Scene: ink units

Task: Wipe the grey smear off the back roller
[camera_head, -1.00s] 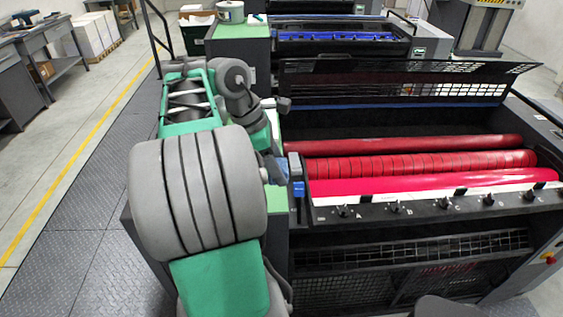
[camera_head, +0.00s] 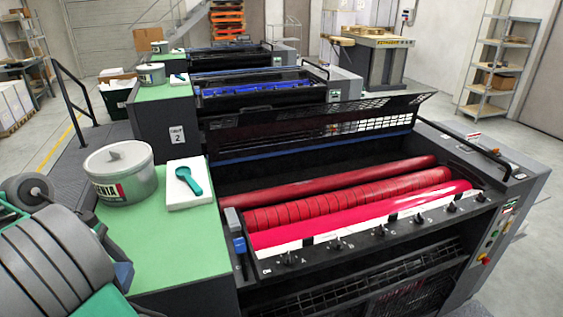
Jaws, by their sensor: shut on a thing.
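The back roller (camera_head: 322,184) is dark red and lies at the rear of the open ink unit. I cannot make out a grey smear on it from here. In front of it are a grooved red roller (camera_head: 345,201) and a bright pink-red roller (camera_head: 360,216). My arm fills the lower left corner, left of the green side top and well apart from the rollers. My gripper's fingertips do not show, nor does anything held in them.
A grey-white ink tin (camera_head: 122,172) and a white pad (camera_head: 203,196) with a teal scoop (camera_head: 188,180) stand on the green top (camera_head: 160,255). A raised mesh guard (camera_head: 320,130) spans behind the rollers. A key strip (camera_head: 375,236) runs along the front.

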